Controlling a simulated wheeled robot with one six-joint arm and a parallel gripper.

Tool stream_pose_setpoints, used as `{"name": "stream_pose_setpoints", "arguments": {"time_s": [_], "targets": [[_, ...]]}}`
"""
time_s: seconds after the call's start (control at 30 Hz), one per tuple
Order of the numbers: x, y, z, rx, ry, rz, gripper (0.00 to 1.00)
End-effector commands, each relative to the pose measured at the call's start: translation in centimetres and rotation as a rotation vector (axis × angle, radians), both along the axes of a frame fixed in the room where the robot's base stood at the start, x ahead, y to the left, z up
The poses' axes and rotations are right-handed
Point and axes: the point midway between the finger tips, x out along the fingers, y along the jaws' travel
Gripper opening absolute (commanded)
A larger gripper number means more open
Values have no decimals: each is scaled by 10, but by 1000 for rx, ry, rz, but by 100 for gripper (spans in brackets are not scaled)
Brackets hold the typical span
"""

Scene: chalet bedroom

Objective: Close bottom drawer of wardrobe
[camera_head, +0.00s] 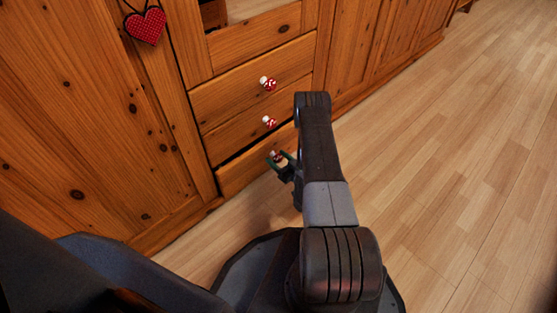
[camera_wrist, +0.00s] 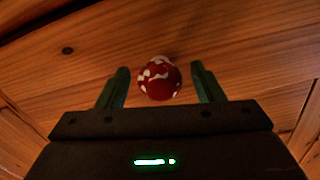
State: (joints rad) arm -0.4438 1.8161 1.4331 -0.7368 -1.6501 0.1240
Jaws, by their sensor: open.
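The wooden wardrobe (camera_head: 150,120) has a column of drawers in its middle. The bottom drawer (camera_head: 240,168) stands slightly out, with a dark gap along its top edge. Its red and white mushroom knob (camera_wrist: 159,78) shows large in the wrist view, between the green fingers of my gripper (camera_wrist: 161,88). In the head view my gripper (camera_head: 280,160) is low in front of this drawer, at the knob. The fingers are apart, with space visible on both sides of the knob. My arm hides the right part of the bottom drawer.
Two drawers above, with mushroom knobs (camera_head: 268,83) and (camera_head: 270,122), look shut. A red heart ornament (camera_head: 146,26) hangs on the left door. The light wood floor (camera_head: 460,170) is clear to the right.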

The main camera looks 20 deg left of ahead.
Motion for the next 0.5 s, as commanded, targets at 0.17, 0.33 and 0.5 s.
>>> {"name": "stream_pose_setpoints", "arguments": {"time_s": [0.17, 0.33, 0.5], "targets": [[0, 0, 0, 0, 0, 0, 51], [0, 0, 0, 0, 0, 0, 18], [0, 0, 0, 0, -1, 1, 0]]}}
